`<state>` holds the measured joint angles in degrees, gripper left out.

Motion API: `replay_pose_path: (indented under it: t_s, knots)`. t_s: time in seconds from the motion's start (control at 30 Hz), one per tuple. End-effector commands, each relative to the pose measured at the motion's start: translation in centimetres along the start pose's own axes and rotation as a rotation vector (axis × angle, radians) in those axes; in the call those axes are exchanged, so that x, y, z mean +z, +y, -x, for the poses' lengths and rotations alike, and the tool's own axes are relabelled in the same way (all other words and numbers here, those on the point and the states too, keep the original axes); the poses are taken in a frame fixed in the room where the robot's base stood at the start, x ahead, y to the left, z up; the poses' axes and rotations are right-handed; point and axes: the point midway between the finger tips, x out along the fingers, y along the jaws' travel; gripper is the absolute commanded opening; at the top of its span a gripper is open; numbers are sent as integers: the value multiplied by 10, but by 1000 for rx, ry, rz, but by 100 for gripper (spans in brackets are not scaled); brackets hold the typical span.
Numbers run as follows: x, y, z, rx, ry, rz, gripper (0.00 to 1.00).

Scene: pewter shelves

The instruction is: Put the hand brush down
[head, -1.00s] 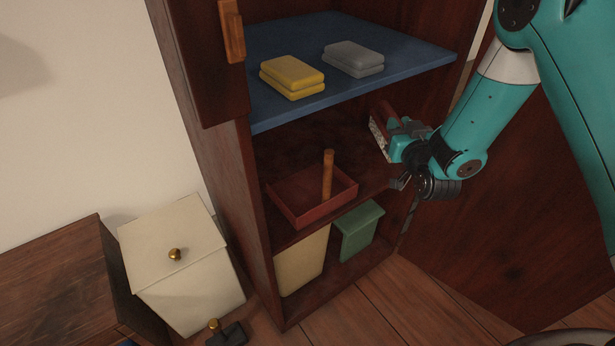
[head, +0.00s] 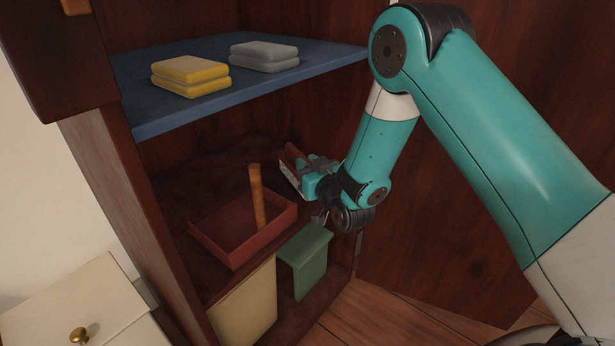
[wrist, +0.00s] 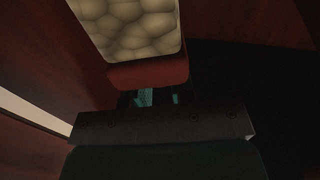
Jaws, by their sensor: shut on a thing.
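The hand brush (head: 291,166) has a red-brown body and pale bristles. My gripper (head: 312,182) is shut on it inside the right part of the cabinet's middle compartment. The brush is behind and right of a red tray (head: 232,252). I cannot tell whether it touches the shelf (head: 185,195). In the wrist view the brush (wrist: 130,28) fills the top middle, its pale, lumpy bristle face and red end showing. The fingers' grip on it is mostly hidden.
The red tray has an upright wooden handle (head: 257,195). Above is a blue shelf (head: 150,112) with yellow (head: 190,76) and grey (head: 264,56) sponge-like blocks. A brown panel (head: 450,240) is at right.

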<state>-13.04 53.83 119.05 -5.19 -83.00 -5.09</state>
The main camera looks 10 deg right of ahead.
Motion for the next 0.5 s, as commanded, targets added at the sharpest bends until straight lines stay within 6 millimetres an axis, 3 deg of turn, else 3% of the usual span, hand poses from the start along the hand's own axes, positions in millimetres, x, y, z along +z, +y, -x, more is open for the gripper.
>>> replay_pose_path:
  t_s: [0.07, 0.43, 0.47, 0.5]
  knots:
    - [10, 0, 0, 0, 2, 2, 0]
    - [14, 2, 0, 2, 2, 0, 0]
    - [13, 2, 0, 2, 1, 0, 28]
    - [12, 2, 0, 2, 1, 0, 37]
